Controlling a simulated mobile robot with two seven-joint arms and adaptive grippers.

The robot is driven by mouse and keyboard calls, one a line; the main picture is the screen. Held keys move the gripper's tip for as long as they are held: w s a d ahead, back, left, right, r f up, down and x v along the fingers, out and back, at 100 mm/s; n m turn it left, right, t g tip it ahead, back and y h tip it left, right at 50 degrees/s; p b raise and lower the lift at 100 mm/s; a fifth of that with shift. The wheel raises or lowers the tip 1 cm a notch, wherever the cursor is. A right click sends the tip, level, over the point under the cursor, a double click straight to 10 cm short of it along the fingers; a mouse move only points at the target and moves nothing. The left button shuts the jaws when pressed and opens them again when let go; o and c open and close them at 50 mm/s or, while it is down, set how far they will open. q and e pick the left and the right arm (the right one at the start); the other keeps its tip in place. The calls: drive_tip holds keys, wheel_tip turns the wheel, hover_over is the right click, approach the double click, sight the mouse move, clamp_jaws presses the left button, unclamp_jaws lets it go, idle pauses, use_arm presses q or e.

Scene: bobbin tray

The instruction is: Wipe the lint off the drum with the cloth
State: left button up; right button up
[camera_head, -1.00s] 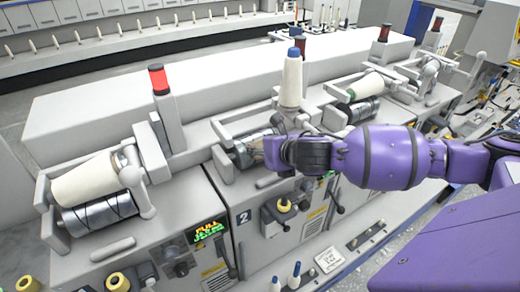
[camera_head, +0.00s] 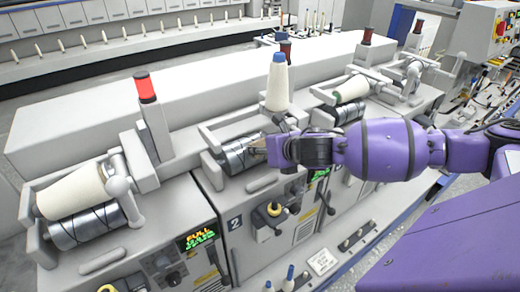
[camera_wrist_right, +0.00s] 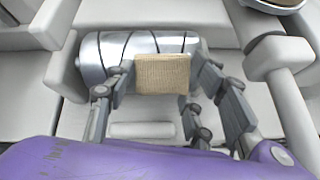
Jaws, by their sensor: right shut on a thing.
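The drum (camera_head: 236,154) is a shiny metal cylinder with dark spiral grooves, lying in the middle winding unit with no package on it. It also shows in the right wrist view (camera_wrist_right: 106,55). My right gripper (camera_head: 268,150) is at the drum's right part. In the right wrist view its fingers (camera_wrist_right: 155,85) are shut on a tan woven cloth (camera_wrist_right: 162,74), which lies in front of the drum's surface and seems to touch it. The cloth hides part of the drum. I cannot make out any lint. My left gripper is not in view.
A white cone with a blue tip (camera_head: 277,88) stands just behind the drum. A unit with a full cone (camera_head: 76,190) and a red lamp (camera_head: 147,89) is at the left. A lever arm (camera_wrist_right: 270,55) stands close beside my right fingers.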

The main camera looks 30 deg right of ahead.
drive_tip(key=shift+w+d, duration=0.1)
drive_tip(key=shift+d, duration=0.45)
drive_tip(key=v, duration=0.7)
drive_tip(key=shift+w+r, duration=0.25)
drive_tip(key=shift+r, duration=0.1)
idle(0.3)
